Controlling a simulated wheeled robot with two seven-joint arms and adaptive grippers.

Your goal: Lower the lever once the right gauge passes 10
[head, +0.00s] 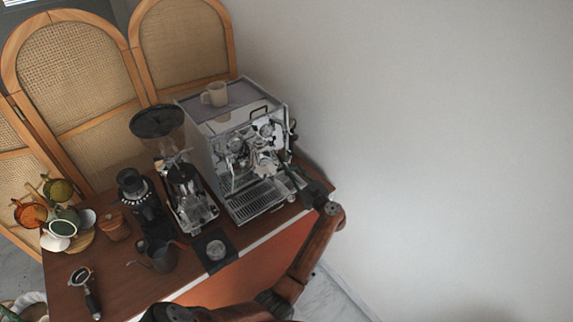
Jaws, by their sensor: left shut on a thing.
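The chrome and grey espresso machine (215,150) stands at the back right of the wooden cart. Its front faces the lower right, with round fittings on it; the right gauge seems to be the small round dial (266,130), too small to read. My left arm reaches up from the bottom edge to the machine's right front. My left gripper (294,174) is shut on what appears to be the lever beside the brew group. The lever is mostly hidden by the fingers, so its angle is not clear. My right gripper is not in view.
A mug (215,94) stands on the machine. A grinder (184,190) stands left of it. A dark pitcher (163,257), a portafilter (86,291) and several cups are further left. Rattan screens (75,75) stand behind. A bare wall (450,130) is at right.

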